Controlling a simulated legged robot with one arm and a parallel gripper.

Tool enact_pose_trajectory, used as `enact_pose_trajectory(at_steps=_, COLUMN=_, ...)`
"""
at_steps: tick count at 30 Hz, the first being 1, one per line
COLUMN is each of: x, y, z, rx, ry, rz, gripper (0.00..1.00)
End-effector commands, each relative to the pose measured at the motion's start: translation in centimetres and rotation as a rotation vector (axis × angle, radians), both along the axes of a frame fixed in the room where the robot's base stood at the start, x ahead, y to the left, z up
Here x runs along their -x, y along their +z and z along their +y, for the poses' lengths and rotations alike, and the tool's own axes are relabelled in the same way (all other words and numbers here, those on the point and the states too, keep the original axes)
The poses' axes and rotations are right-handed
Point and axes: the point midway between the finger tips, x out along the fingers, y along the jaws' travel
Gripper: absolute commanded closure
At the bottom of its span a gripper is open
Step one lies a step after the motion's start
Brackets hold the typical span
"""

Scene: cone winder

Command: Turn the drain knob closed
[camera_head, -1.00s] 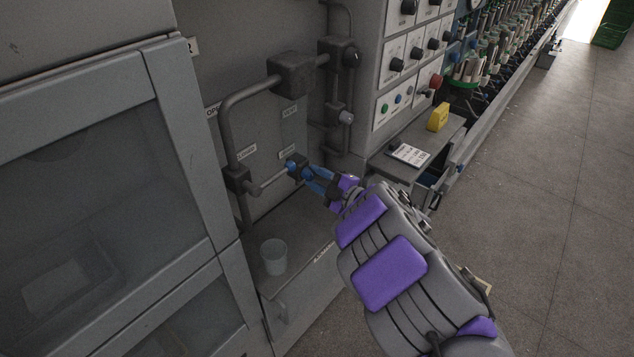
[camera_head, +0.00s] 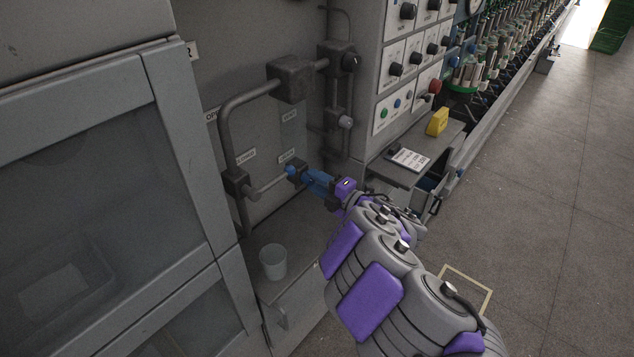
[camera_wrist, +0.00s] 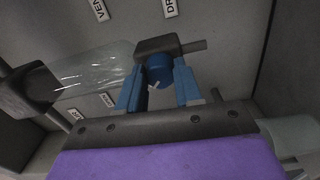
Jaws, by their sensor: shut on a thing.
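The drain knob is a small round blue knob with a white pointer mark, on a dark valve block in the recessed pipework; it shows in the wrist view (camera_wrist: 158,70) and in the head view (camera_head: 290,170). My gripper (camera_head: 308,178) reaches it from the right. In the wrist view its two blue fingers (camera_wrist: 158,84) stand on either side of the knob, shut on it. The white pointer mark points down and to the left in the wrist view. A label (camera_head: 287,156) sits above the valve, partly cut off by DRAIN lettering too small to read fully.
A clear cup (camera_head: 273,261) stands on the ledge below the pipes. A bent grey pipe (camera_head: 228,130) frames the left of the valve. A control panel (camera_head: 400,80) and a shelf with a yellow object (camera_head: 437,122) are to the right.

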Motion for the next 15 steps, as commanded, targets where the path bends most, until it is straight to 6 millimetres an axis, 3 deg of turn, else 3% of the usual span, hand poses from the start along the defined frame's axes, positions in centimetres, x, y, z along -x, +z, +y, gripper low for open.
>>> enact_pose_trajectory(at_steps=8, x=0.18, y=-0.60, z=0.10, rx=0.008, ry=0.005, rz=0.011, gripper=0.96)
enact_pose_trajectory(at_steps=9, x=0.17, y=-0.60, z=0.11, rx=0.008, ry=0.005, rz=0.011, gripper=0.63)
enact_pose_trajectory(at_steps=15, x=0.12, y=-0.42, z=0.09, rx=0.005, ry=0.004, rz=0.008, gripper=0.44)
